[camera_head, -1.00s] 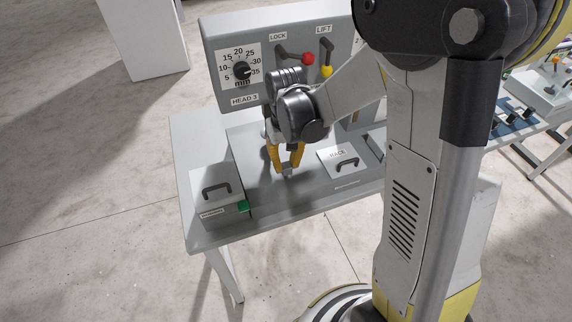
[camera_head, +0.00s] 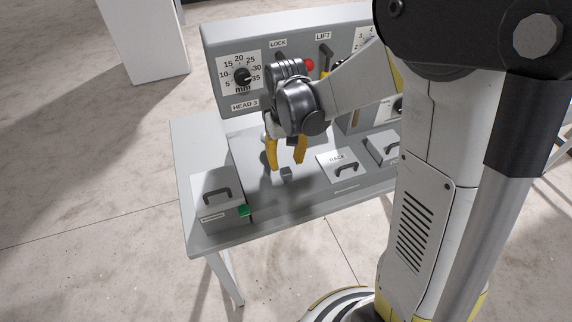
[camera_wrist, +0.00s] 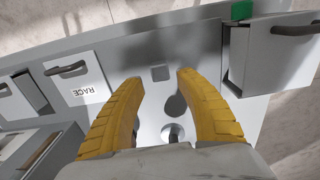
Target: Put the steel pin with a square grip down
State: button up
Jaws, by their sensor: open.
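The steel pin's small grey square grip (camera_head: 286,173) shows on the grey bench top, just below my fingertips. My gripper (camera_head: 287,166) is above it with its two yellow fingers spread, one on each side and apart from it. In the wrist view, the square grip (camera_wrist: 159,73) lies between and slightly beyond the open fingertips (camera_wrist: 162,77). Only the grip can be made out; I cannot tell how the shank sits.
A RACE-marked box (camera_head: 338,166) is to the right, a handled box with a green block (camera_head: 243,210) to the left. The HEAD 3 panel (camera_head: 243,105) stands behind. A round socket-like part (camera_wrist: 172,132) lies under my wrist. The bench's front edge is close.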

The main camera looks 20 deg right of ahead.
aim_at(286, 171)
notch_tip(286, 171, up, 9)
jog(key=p, duration=0.2)
jog(key=s+r+t, duration=0.7)
jog(key=s, duration=0.6)
jog(key=shift+f, duration=0.1)
notch_tip(286, 171, down, 11)
jog(key=b, duration=1.1)
